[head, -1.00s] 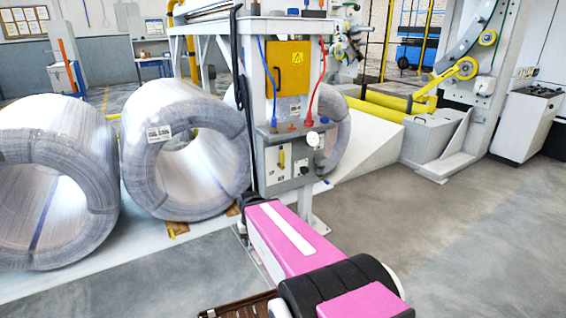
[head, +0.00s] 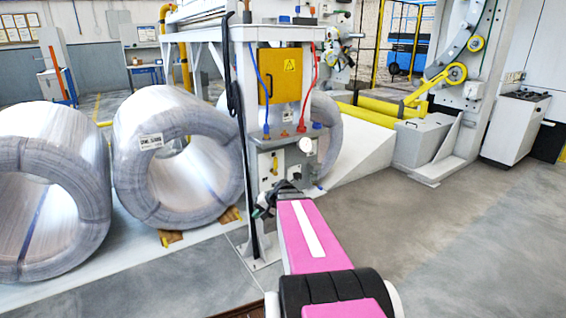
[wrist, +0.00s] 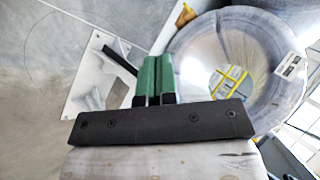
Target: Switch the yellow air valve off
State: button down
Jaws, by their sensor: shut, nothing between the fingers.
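The yellow air valve (head: 275,163) is a small lever on the light panel of the grey stand. It looks roughly upright, though it is too small to be sure. My gripper (head: 259,210) is in front of the stand, below and a little left of the valve, apart from it. In the wrist view my gripper (wrist: 154,78) has its two green fingers shut together with nothing between them. The valve does not show in the wrist view.
A round white gauge (head: 306,145) sticks out right of the valve. A yellow box (head: 280,75) with blue and red hoses is above. Wrapped coils (head: 130,150) stand to the left. The floor (head: 430,230) on the right is clear.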

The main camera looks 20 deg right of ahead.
jog(key=w+d+r+m+t, duration=0.2)
jog(key=d+r+t, duration=0.1)
jog(key=d, duration=0.6)
jog(key=w+d+r+m+t, duration=0.3)
jog(key=d+r+t, duration=0.1)
jog(key=d, duration=0.5)
jog(key=w+d+r+m+t+y, duration=0.1)
jog(key=w+d+r+m+t, duration=0.1)
jog(key=d, duration=0.8)
notch_tip(320, 180, up, 4)
jog(key=shift+w+f+t, duration=0.1)
jog(key=shift+w+t, duration=0.65)
jog(key=shift+t, duration=0.45)
jog(key=s+a+x, duration=0.1)
jog(key=a+x, duration=0.1)
jog(key=x, duration=1)
jog(key=shift+w+a, duration=0.2)
jog(key=shift+a, duration=0.3)
jog(key=shift+a, duration=0.25)
